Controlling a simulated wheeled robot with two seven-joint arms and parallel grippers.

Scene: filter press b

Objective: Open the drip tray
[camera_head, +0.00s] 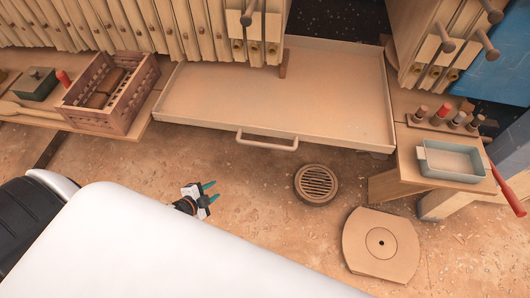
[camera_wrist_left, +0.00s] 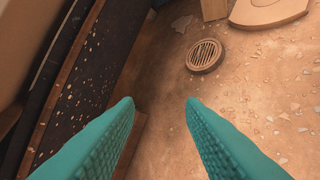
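The drip tray (camera_head: 270,97) is a wide, shallow beige tray under the filter press plates in the head view. Its bar handle (camera_head: 267,141) is on the front wall. My left gripper (camera_head: 210,193) is below and left of the handle, apart from it, over the dusty floor. In the left wrist view its two teal fingers (camera_wrist_left: 160,105) are spread with nothing between them. The handle cannot be made out in that view. My right gripper is not in view.
A round floor drain (camera_head: 316,184) and a round slab (camera_head: 381,245) lie in front of the tray. A crate (camera_head: 111,92) stands on the left bench. A small grey pan (camera_head: 451,161) sits on the right bench.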

